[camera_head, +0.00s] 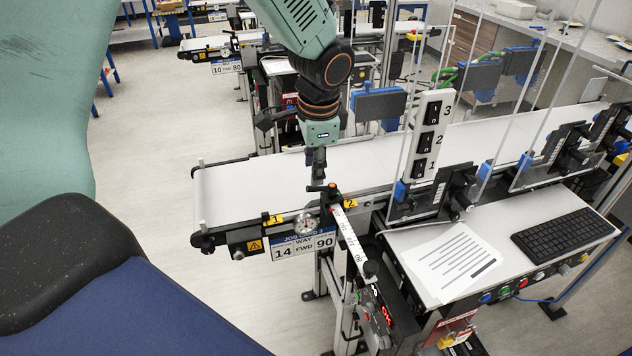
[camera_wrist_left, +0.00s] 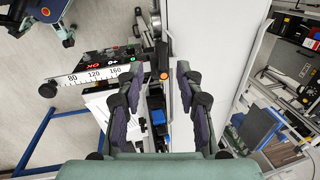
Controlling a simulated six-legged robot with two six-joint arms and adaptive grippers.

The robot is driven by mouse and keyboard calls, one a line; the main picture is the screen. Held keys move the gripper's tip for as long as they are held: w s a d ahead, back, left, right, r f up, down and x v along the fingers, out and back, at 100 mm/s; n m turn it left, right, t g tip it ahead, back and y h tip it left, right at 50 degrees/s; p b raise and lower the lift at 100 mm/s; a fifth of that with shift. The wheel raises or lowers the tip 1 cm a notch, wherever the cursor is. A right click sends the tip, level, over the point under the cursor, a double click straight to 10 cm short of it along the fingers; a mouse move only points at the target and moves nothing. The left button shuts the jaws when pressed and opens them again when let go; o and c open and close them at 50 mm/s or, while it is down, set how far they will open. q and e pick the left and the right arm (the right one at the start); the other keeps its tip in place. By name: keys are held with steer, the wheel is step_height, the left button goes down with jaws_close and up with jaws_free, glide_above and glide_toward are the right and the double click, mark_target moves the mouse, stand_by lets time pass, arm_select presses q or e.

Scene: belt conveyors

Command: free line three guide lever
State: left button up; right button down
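Line three is the white belt conveyor (camera_head: 270,187) with the job card 3 sign (camera_head: 303,245). A small orange-red knob (camera_head: 333,186), apparently the guide lever's end, stands at the belt's near edge above a white scale bar (camera_head: 350,238). My left gripper (camera_head: 318,176) points down just beside and behind the knob. In the left wrist view, the gripper (camera_wrist_left: 160,72) is open, its two dark fingers well apart. An orange knob (camera_wrist_left: 164,76) shows between the fingertips; contact cannot be told. The lever's lower part is hidden. My right gripper is not in view.
A white switch post numbered 1 to 3 (camera_head: 430,125) and clear upright panels stand right of the gripper. A side table holds a paper sheet (camera_head: 450,262) and a black keyboard (camera_head: 563,232). The left stretch of belt is bare.

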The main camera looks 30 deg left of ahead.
mark_target(313, 187)
arm_select(q)
steer(key=f, duration=0.1)
steer(key=a+f, duration=0.1)
steer(key=f, duration=0.1)
steer(key=w+f, duration=0.1)
steer(key=f, duration=0.1)
steer(key=shift+w+a+f, duration=0.1)
steer(key=shift+a+f, duration=0.15)
steer(key=shift+d+f, duration=0.1)
steer(key=shift+f, duration=0.3)
steer(key=shift+d+r, duration=0.15)
steer(key=shift+d, duration=0.05)
steer(key=shift+a+f, duration=0.2)
steer(key=shift+a, duration=0.05)
steer(key=c, duration=0.4)
steer(key=shift+d+r, duration=0.1)
steer(key=shift+r, duration=0.05)
jaws_close()
